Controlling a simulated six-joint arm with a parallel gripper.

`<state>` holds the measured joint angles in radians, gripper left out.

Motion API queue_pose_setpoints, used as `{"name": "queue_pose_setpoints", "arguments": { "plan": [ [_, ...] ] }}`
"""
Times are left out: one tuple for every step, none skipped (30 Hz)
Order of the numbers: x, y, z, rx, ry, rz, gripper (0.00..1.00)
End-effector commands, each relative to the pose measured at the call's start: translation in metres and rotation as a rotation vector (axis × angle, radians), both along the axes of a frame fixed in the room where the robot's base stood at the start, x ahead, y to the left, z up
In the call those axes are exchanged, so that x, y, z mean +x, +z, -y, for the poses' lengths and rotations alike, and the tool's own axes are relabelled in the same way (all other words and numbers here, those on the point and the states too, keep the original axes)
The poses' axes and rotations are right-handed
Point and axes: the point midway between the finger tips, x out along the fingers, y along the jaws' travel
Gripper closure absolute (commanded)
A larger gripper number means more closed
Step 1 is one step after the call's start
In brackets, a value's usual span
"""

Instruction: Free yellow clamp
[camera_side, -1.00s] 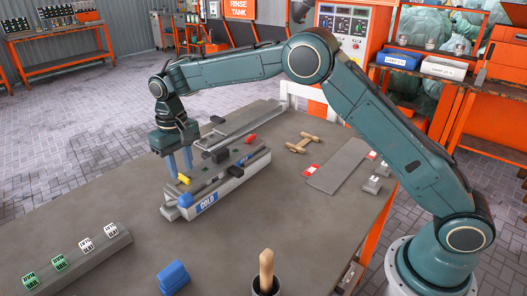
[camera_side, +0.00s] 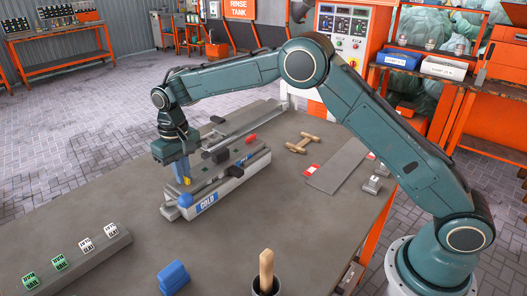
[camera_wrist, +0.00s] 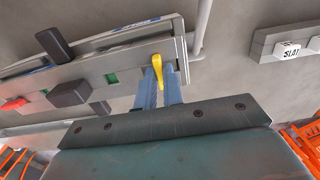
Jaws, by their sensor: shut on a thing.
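The yellow clamp (camera_wrist: 157,67) is a small lever at one end of the grey fixture marked COLD (camera_side: 232,184). It also shows in the side view (camera_side: 187,181), partly hidden by my fingers. My gripper (camera_side: 183,171) points down over the left end of the fixture. In the wrist view its two blue fingers (camera_wrist: 158,90) are close together at the yellow clamp and shut on it. A red clamp (camera_side: 251,139) stands at the fixture's far end, and it shows at the left of the wrist view (camera_wrist: 14,104). Dark blocks (camera_wrist: 70,93) sit along the fixture.
A long grey rail (camera_side: 240,124) lies behind the fixture. A wooden piece (camera_side: 303,143) and a grey board (camera_side: 338,172) lie to the right. A strip with labelled blocks (camera_side: 82,255), a blue block (camera_side: 173,277) and a wooden-handled tool (camera_side: 266,270) are in front. The table between is clear.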

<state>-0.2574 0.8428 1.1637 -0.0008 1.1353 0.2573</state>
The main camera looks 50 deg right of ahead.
Motion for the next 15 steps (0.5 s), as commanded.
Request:
{"name": "queue_pose_setpoints", "arguments": {
  "plan": [
    [0.0000, 0.0003, -0.0001, 0.000, 0.002, 0.000, 1.00],
    [0.0000, 0.0003, -0.0001, 0.000, 0.006, 0.000, 1.00],
    [0.0000, 0.0003, -0.0001, 0.000, 0.014, 0.000, 1.00],
    [0.0000, 0.0004, -0.0001, 0.000, 0.023, 0.000, 1.00],
    [0.0000, 0.0004, -0.0001, 0.000, 0.033, 0.000, 1.00],
    [0.0000, 0.0004, -0.0001, 0.000, 0.053, 0.000, 1.00],
    [0.0000, 0.0004, -0.0001, 0.000, 0.069, 0.000, 1.00],
    [0.0000, 0.0004, -0.0001, 0.000, 0.089, 0.000, 1.00],
    [0.0000, 0.0005, -0.0001, 0.000, 0.118, 0.000, 1.00],
    [0.0000, 0.0005, -0.0001, 0.000, 0.140, 0.000, 1.00],
    [0.0000, 0.0005, -0.0001, 0.000, 0.164, 0.000, 1.00],
    [0.0000, 0.0005, -0.0001, 0.000, 0.195, 0.000, 1.00],
    [0.0001, 0.0006, -0.0001, 0.000, 0.219, 0.001, 1.00],
    [0.0001, 0.0006, -0.0001, 0.000, 0.242, 0.000, 1.00],
    [0.0001, 0.0006, -0.0001, 0.000, 0.273, 0.001, 1.00]
  ]
}}
